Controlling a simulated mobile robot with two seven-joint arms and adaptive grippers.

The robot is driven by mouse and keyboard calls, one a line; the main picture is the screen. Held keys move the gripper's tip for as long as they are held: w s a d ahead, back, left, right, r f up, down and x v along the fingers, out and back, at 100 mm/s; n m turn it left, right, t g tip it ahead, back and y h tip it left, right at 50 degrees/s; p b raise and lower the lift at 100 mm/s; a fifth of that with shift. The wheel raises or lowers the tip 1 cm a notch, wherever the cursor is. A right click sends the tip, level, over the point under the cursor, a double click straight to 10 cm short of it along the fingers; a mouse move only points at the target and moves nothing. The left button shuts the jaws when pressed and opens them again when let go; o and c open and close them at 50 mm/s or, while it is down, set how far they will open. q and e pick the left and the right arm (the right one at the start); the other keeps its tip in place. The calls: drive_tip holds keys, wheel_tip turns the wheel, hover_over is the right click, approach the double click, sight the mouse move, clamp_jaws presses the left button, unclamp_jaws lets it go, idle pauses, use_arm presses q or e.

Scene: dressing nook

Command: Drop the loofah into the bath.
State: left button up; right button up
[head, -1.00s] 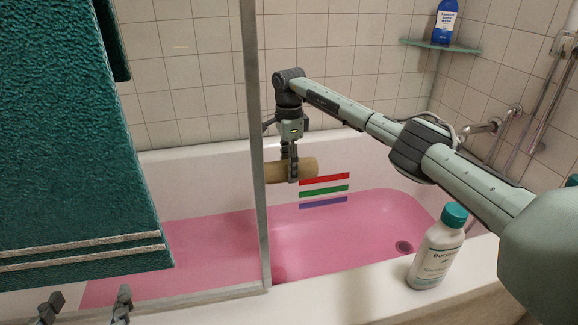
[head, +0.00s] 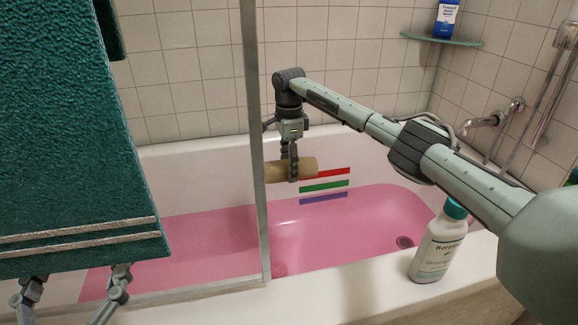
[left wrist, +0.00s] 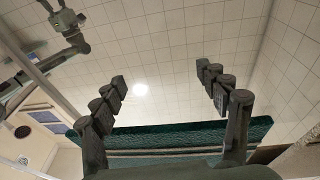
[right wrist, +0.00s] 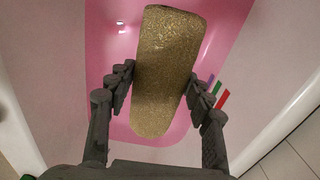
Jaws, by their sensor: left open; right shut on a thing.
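The loofah (head: 306,166) is a tan, rough cylinder held level above the pink inside of the bath (head: 380,262). My right gripper (head: 292,172) is shut on it, pointing down from above. In the right wrist view the loofah (right wrist: 165,75) lies between both fingers, with the pink bath floor (right wrist: 112,45) below it. The glass screen's metal post partly covers the loofah's left end in the head view. My left gripper (head: 72,290) is open and empty at the bottom left; the left wrist view shows its fingers (left wrist: 160,85) spread wide.
A white bottle with a teal cap (head: 437,245) stands on the bath's front rim. A teal towel (head: 70,140) hangs at the left in front of the screen post (head: 255,130). A blue and white bottle (head: 446,18) stands on a corner shelf (head: 440,39).

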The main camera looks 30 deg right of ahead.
drive_tip(key=o, duration=1)
wheel_tip(320, 180, up, 12)
